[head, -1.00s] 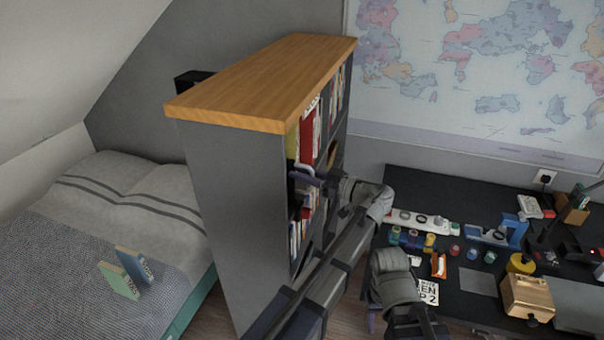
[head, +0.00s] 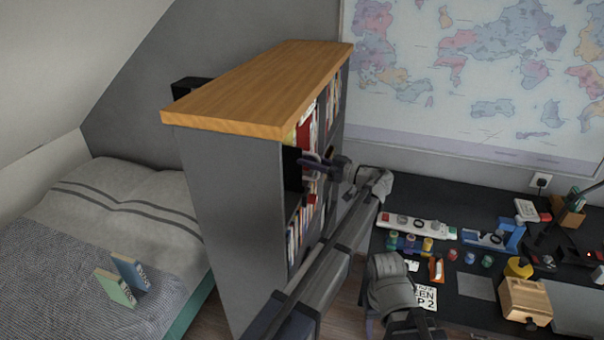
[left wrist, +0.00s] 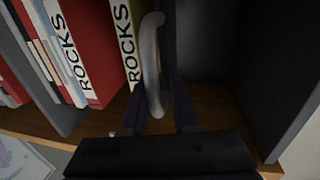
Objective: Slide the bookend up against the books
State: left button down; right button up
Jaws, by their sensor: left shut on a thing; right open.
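The bookend shows in the left wrist view as a pale grey curved grip (left wrist: 153,62) with a dark upright part behind it. My left gripper (head: 311,160) is shut on this grip, inside an upper compartment of the bookcase. The books (left wrist: 122,45), a red one and a yellow one with "ROCKS" spines, stand upright just left of the bookend. I cannot tell whether the bookend touches the yellow book. The shelf board (left wrist: 215,122) runs under them. My right gripper (head: 369,326) is low at the bottom of the head view, partly hidden by its arm, and empty.
The grey bookcase (head: 235,200) has a wooden top. Its side wall (left wrist: 285,75) bounds the empty shelf space right of the bookend. A cluttered black desk (head: 450,200) stands at the right, and a bed (head: 110,205) with two books at the left.

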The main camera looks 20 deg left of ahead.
pick_arm(q)
jog(key=w, duration=0.9)
jog(key=shift+w+d, duration=0.25)
jog(key=shift+w, duration=0.1)
jog(key=c, duration=0.9)
grip_release()
jog(key=shift+o, duration=0.2)
jog(key=v, duration=0.7)
jog(key=shift+d, duration=0.4)
jog(key=shift+s+d, duration=0.1)
